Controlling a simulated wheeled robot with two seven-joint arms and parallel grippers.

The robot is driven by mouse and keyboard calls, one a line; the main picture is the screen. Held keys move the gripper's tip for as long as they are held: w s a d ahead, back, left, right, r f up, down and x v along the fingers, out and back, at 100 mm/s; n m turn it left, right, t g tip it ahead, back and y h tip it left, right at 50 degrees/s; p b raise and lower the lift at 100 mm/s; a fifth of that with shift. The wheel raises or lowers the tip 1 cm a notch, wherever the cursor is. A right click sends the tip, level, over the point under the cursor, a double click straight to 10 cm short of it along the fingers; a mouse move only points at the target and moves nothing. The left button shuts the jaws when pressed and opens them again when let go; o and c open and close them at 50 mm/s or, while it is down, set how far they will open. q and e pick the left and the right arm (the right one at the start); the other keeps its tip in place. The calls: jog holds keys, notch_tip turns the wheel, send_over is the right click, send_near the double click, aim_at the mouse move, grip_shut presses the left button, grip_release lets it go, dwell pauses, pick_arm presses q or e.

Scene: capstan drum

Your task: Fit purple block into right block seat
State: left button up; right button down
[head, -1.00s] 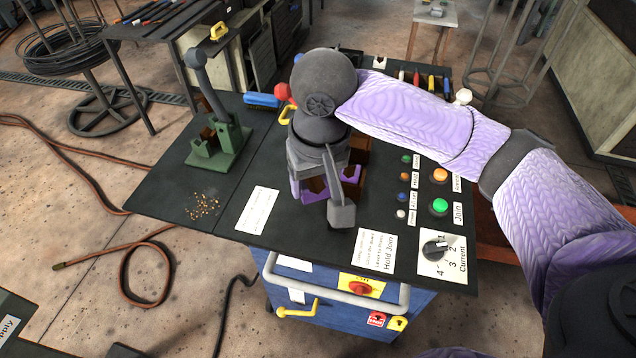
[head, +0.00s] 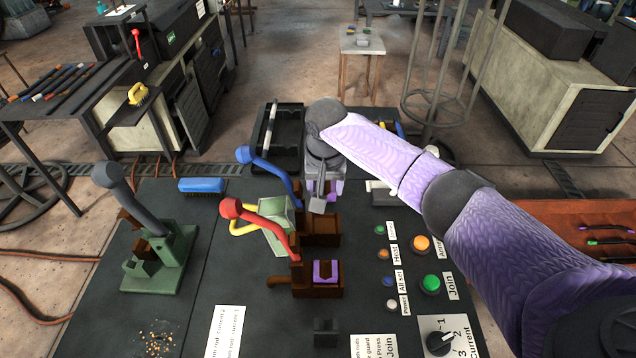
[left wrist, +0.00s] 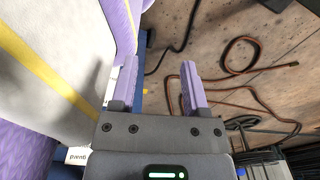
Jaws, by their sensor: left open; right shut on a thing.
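My right gripper (head: 322,196) reaches in from the right, shut on a purple block (head: 337,188). The block is mostly hidden by the hand, and its purple is hard to tell from my finger pads. They are just behind and above the rear brown seat (head: 322,231); I cannot tell whether they touch it. A nearer brown seat (head: 318,292) has a U-shaped purple piece (head: 326,271) in it. My left gripper (left wrist: 158,88) shows only in the left wrist view, open and empty above the floor.
Red (head: 230,208) and blue (head: 245,154) lever knobs stand close left of the seats. A green fixture with a grey-knobbed lever (head: 107,175) stands farther left. A blue brush (head: 201,185) lies behind. Coloured buttons (head: 431,283) are on the right.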

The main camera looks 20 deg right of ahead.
jog(key=shift+s+f+b, duration=0.2)
jog(key=shift+f+b, duration=0.2)
notch_tip(320, 180, down, 5)
jog(key=b, duration=0.5)
jog(key=shift+f+b, duration=0.1)
jog(key=shift+b, duration=0.2)
jog(key=shift+f, duration=1)
pick_arm(q)
notch_tip(320, 180, down, 7)
jog(key=s, duration=0.2)
jog(key=shift+s+a, duration=0.2)
jog(key=shift+a, duration=0.25)
jog(key=shift+r, duration=0.1)
pick_arm(e)
grip_release()
pick_arm(q)
jog(key=shift+w, duration=0.2)
